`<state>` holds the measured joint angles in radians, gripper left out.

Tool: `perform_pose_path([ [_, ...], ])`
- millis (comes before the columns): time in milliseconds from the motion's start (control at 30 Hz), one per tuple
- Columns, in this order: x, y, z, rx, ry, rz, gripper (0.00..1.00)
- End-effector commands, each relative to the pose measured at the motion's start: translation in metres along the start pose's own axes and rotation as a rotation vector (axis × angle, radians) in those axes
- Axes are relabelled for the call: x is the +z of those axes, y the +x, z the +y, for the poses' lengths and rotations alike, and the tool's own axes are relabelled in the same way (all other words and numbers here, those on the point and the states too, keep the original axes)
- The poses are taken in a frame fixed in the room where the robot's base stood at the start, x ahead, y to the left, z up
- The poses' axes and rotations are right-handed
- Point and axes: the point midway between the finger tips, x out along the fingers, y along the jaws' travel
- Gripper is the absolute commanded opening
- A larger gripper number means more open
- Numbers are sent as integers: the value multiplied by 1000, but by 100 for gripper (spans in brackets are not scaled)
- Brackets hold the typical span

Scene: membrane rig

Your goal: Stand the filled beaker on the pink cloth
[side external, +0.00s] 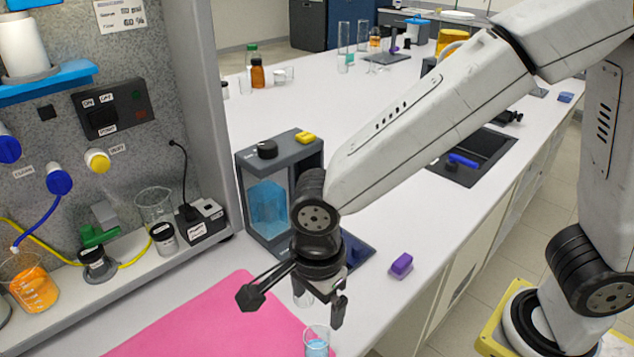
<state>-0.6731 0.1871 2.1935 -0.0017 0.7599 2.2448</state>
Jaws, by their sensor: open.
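The pink cloth (205,325) lies flat on the white bench at the bottom of the view. A small clear beaker with pale blue liquid (317,348) stands upright by the cloth's right edge, cut by the bottom of the frame. I cannot tell whether its base is on the cloth or just off it. My gripper (322,306) points down just above this beaker, open, with nothing seen between its fingers. Another beaker, with orange liquid (33,288), stands at the far left on the rig's ledge with a hose above it.
A grey-framed tank of blue liquid (268,210) stands behind my gripper. A purple block (401,264) lies to the right. An empty beaker (154,206) and a small black-lidded jar (164,238) stand on the rig's ledge. The cloth's visible area is mostly clear.

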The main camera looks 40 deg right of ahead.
Motion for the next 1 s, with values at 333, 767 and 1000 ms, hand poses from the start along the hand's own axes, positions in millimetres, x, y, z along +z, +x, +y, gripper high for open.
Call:
perform_pose_path([
  [333,0,0,0,-1,0,0,96],
  [767,-9,1,-4,-9,-56,-6,96],
  [1000,-38,5,-14,-34,-251,-16,96],
])
